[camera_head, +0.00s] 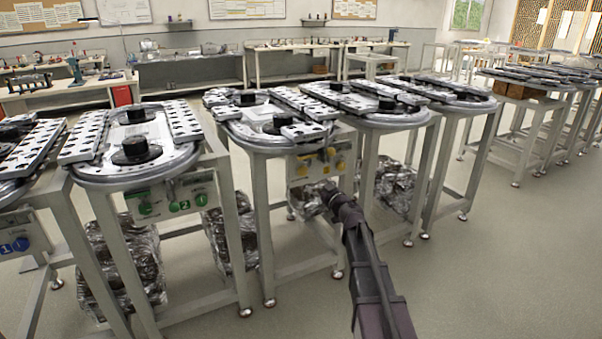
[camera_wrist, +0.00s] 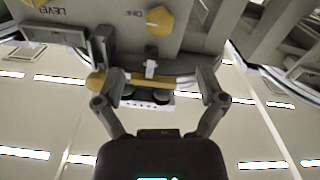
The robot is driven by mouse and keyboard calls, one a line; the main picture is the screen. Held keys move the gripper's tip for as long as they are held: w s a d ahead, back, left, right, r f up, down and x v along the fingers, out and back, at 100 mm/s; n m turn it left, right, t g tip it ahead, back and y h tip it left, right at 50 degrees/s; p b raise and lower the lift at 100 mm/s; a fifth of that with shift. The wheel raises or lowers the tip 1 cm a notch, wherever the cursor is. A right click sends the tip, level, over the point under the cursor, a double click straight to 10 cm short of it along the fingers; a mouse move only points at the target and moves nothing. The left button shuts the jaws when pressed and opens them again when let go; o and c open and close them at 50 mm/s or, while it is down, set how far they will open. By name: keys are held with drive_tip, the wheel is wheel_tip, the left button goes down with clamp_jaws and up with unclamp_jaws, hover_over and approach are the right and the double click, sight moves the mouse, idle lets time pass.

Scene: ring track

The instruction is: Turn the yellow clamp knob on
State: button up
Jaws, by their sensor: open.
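The control panel (camera_head: 320,160) on the front of the middle stand carries several yellow knobs (camera_head: 303,168); their labels are too small to read here. My gripper (camera_head: 318,192) is just below and in front of this panel. In the wrist view the panel appears upside down, with a yellow knob (camera_wrist: 160,20) beside an "OFF" mark and another yellow knob (camera_wrist: 36,2) near "LEVEL", cut by the top edge. No clamp label is readable. My gripper (camera_wrist: 153,62) is open, its fingers apart below the "OFF" knob. A yellow part (camera_wrist: 97,82) shows beside the left finger.
Neighbouring stands flank the panel; the left one has green knobs (camera_head: 145,209), the far left one blue knobs (camera_head: 20,243). A foil-wrapped bundle (camera_head: 395,185) sits under the stand to the right. The floor (camera_head: 500,270) at front right is clear.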

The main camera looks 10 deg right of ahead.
sight(304, 172)
drive_tip(key=x, duration=1.1)
drive_tip(key=shift+w, duration=0.1)
